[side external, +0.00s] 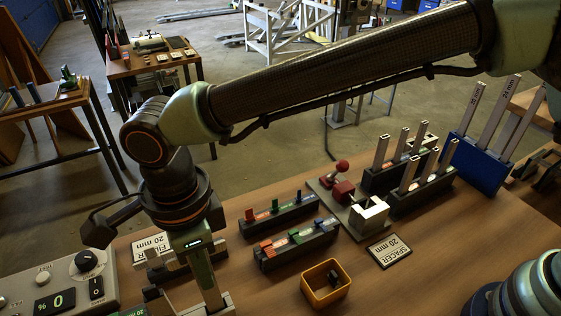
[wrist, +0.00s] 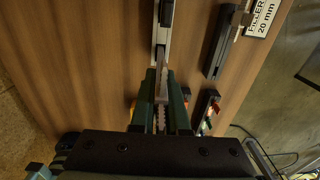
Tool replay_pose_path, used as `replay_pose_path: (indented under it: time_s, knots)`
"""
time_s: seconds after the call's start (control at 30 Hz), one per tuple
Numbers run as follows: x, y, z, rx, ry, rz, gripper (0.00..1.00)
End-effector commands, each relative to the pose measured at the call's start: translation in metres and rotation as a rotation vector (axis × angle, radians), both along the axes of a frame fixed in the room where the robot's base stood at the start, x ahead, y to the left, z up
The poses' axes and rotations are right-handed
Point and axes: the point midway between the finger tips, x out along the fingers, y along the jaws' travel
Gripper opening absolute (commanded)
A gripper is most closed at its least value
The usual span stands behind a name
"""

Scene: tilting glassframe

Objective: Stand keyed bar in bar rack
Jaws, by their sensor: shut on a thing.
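My gripper (wrist: 161,88) shows in the wrist view with its dark green fingers closed together. A narrow pale metal bar (wrist: 160,38) runs up from between the fingertips, and I take it to be the keyed bar. Its upper end in that view meets a dark piece (wrist: 166,12); I cannot tell whether they touch. In the side external view my gripper (side external: 208,285) points down at the lower left, and its lower end is near the picture's bottom edge. Dark racks (side external: 421,196) at the right hold several upright pale bars (side external: 381,152); I cannot tell which rack is the bar rack.
A blue rack (side external: 478,165) with tall bars stands at the far right. Two low dark racks with coloured pieces (side external: 295,245), a red-knobbed fixture (side external: 343,190), a spacer plate (side external: 389,250) and a yellow bin (side external: 326,284) are mid-table. A control box (side external: 62,285) is at left.

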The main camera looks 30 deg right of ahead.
Motion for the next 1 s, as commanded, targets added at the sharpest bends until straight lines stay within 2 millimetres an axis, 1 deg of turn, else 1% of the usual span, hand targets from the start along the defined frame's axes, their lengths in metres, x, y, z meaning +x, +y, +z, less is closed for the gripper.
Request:
replay_pose_path:
  time_s: [1.0]
  knots:
    - [0.0, 0.0, -0.023, 0.0, 0.0, 0.0, 0.0]
